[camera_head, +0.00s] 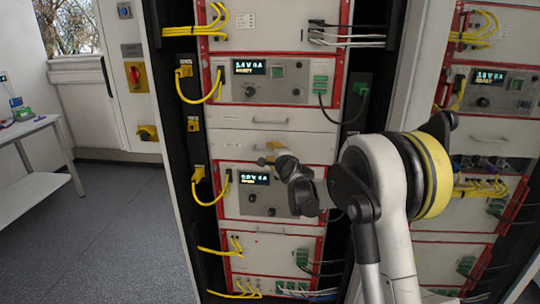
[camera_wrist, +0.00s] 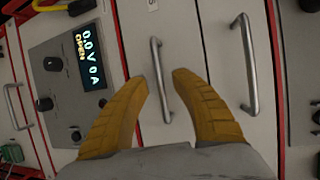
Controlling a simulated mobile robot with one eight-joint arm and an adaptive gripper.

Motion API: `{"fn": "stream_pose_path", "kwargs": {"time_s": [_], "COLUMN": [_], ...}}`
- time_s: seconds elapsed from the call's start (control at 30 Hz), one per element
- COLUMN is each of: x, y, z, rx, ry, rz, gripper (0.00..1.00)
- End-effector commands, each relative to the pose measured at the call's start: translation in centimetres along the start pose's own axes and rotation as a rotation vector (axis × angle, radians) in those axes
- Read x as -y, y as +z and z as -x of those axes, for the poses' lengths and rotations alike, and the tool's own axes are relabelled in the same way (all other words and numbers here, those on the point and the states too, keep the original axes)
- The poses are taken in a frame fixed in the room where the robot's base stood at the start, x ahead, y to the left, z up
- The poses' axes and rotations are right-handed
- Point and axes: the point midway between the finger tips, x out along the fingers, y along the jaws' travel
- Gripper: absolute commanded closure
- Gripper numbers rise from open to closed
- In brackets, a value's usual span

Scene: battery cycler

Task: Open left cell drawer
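Two pale drawer fronts lie one above the other in the middle rack, between two panels with displays. The upper drawer (camera_head: 235,116) and the lower drawer (camera_head: 235,146) both look flush with the rack. In the wrist view, which is turned sideways, the lower drawer's metal bar handle (camera_wrist: 157,65) stands between my yellow fingertips. The upper drawer's handle (camera_wrist: 249,65) is to the right of them. My gripper (camera_wrist: 160,83) is open, its fingers on either side of the lower handle; contact cannot be told. In the head view my gripper (camera_head: 267,158) is partly hidden by its wrist.
A panel with a lit display (camera_wrist: 84,55) and knobs is beside the drawer. Yellow cables (camera_head: 203,190) hang at the rack's left side. A second rack (camera_head: 495,130) stands to the right. Open floor (camera_head: 110,240) and a white table (camera_head: 30,135) are at left.

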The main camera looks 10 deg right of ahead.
Motion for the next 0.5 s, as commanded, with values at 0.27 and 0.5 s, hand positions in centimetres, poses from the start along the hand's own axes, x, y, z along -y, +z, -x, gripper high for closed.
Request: {"fn": "stream_pose_path", "kwargs": {"time_s": [0.27, 0.5], "x": [0.03, 0.04], "y": [0.03, 0.04], "z": [-1.35, -1.3], "rx": [0.0, 0.0], "ry": [0.0, 0.001], "rz": [0.0, 0.001], "gripper": [0.7, 0.92]}}
